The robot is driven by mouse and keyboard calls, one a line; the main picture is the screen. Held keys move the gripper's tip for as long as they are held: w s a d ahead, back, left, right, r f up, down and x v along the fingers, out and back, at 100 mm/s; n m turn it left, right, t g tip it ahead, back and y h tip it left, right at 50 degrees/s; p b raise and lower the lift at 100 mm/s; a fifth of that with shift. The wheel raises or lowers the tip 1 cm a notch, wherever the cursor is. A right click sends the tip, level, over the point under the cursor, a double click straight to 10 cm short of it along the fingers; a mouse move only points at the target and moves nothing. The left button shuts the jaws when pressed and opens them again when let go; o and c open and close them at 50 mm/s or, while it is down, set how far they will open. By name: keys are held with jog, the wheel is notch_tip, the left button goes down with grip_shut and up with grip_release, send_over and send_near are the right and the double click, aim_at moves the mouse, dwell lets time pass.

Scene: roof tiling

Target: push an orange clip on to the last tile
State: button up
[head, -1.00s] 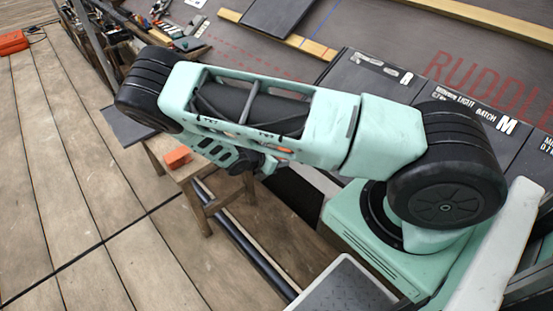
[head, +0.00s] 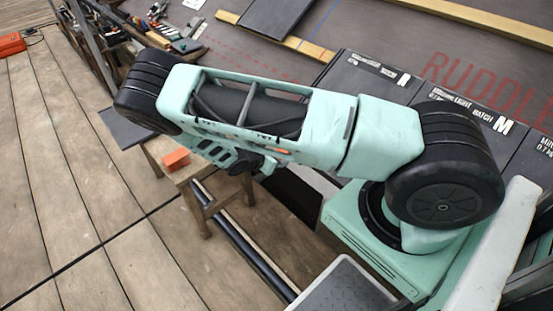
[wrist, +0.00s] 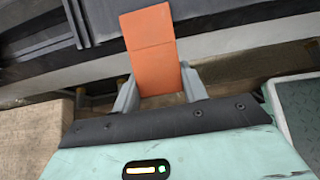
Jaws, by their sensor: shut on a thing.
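The orange clip (wrist: 150,48) is a flat, bent orange piece in the wrist view. My gripper (wrist: 158,78) is shut on it, with one grey finger on each side, and the clip sticks out past the fingertips. Dark slate-like edges (wrist: 40,40) lie at the upper left of the wrist view, close to the clip; I cannot tell whether the clip touches them or which is the last tile. Dark tiles marked M (head: 480,112) lie at the right.
A loose slate (head: 275,15) and wooden battens (head: 480,20) lie on the roof. Tools (head: 165,25) lie at the upper left. The plank floor (head: 70,170) is mostly clear.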

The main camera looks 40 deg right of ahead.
jog(key=shift+d+r, duration=0.4)
jog(key=shift+d, duration=0.25)
dwell(0.3)
jog(key=o, duration=1.5)
jog(key=shift+c, duration=0.2)
jog(key=shift+a+p, duration=0.1)
jog(key=shift+p, duration=0.2)
jog(key=a+r+p, duration=0.3)
jog(key=r+p, duration=0.2)
jog(key=r, duration=0.1)
jog(key=shift+a, duration=0.3)
